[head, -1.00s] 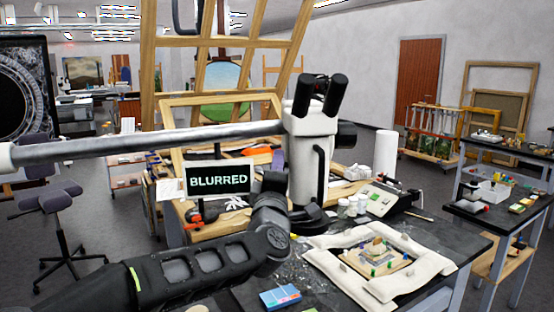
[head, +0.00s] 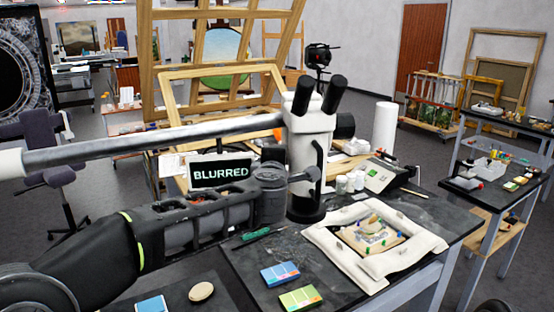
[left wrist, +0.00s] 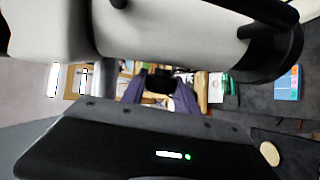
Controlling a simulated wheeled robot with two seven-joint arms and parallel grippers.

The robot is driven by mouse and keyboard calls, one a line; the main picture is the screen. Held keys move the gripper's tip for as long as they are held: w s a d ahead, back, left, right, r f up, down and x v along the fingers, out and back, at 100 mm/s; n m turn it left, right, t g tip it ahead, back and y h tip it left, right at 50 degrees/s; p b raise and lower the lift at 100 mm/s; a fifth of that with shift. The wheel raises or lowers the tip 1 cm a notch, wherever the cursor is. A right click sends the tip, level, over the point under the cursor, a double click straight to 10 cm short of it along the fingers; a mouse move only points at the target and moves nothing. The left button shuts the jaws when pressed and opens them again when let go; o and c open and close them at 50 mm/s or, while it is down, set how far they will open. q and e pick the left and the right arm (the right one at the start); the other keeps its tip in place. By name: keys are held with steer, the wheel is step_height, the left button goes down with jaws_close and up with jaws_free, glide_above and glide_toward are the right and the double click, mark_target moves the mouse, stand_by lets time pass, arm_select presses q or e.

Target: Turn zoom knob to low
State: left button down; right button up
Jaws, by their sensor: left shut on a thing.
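The white microscope (head: 309,140) with black eyepieces stands on the dark bench, hung from a long grey boom arm (head: 160,143). A display sign (head: 222,172) beside it reads BLURRED. My left gripper (head: 307,178) reaches the left side of the microscope's lower body. It is shut, apparently on the zoom knob, which its fingers and wrist hide; the setting cannot be read. In the left wrist view the white microscope body (left wrist: 170,30) fills the top, close to the camera, and the fingertips cannot be made out. My right gripper is out of view.
A framed piece (head: 372,235) on white padding lies right of the microscope. Blue (head: 280,273) and green (head: 299,297) cards lie at the bench front. Small jars (head: 350,182), a control box (head: 384,176) and a white roll (head: 384,127) stand behind.

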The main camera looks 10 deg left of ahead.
arm_select(q)
steer(key=c, duration=0.9)
jaws_free()
steer(key=shift+s, duration=0.5)
steer(key=s, duration=0.2)
steer(key=s+b, duration=0.1)
steer(key=s, duration=0.1)
steer(key=s+r+b, duration=0.1)
steer(key=s, duration=0.1)
steer(key=shift+s+d+r, duration=0.1)
steer(key=shift+s, duration=0.25)
steer(key=shift+c, duration=0.2)
